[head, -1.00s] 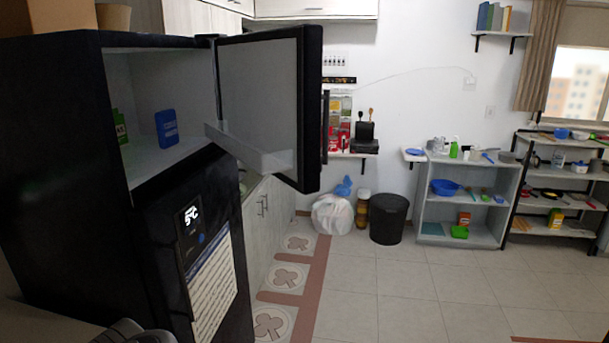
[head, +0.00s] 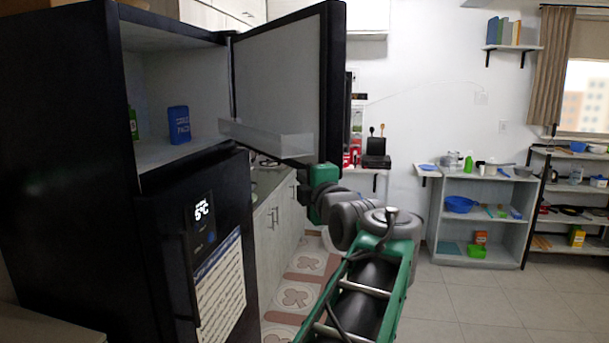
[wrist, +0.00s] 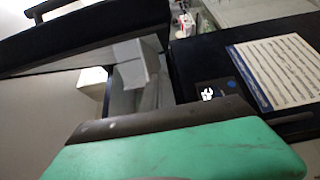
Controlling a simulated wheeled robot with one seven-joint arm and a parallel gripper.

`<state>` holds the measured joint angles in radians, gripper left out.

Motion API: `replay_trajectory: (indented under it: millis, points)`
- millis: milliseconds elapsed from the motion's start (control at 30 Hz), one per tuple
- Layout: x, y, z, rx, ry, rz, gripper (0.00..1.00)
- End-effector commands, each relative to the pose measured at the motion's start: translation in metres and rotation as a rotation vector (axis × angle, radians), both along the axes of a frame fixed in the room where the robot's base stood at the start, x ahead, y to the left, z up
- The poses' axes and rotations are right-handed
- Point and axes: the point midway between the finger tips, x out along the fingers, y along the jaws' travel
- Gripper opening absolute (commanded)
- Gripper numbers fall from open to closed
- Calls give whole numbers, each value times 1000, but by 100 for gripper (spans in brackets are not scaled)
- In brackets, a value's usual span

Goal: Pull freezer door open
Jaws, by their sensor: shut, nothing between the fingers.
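The freezer door (head: 335,80) is the dark upper door of a tall black fridge (head: 65,130). It stands swung wide open, with its pale inner face and clear shelf (head: 265,140) showing. In the wrist view the door (wrist: 90,35) is a dark slab at the upper left. My gripper (head: 322,178) is green and sits at the door's lower outer corner in the head view. Whether it touches the door I cannot tell. It is shut and empty; its fingertips are not clearly seen. Its green body (wrist: 180,150) fills the lower wrist view.
The open freezer compartment holds a blue box (head: 179,125) and a green item (head: 133,123). The lower fridge door (head: 170,250) is closed and carries a display and a paper sheet. A low cabinet (head: 285,215) stands behind. Shelves (head: 480,220) line the right; the floor before them is clear.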

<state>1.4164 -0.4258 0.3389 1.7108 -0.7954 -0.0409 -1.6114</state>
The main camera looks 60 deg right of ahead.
Motion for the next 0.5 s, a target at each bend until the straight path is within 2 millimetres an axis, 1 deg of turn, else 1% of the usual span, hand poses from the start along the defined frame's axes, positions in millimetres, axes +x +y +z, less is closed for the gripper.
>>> replay_trajectory:
  millis: [167, 500]
  points:
    - [22, -13, 3, 5, 2, 6, 0]
    - [83, -56, 4, 6, 2, 5, 0]
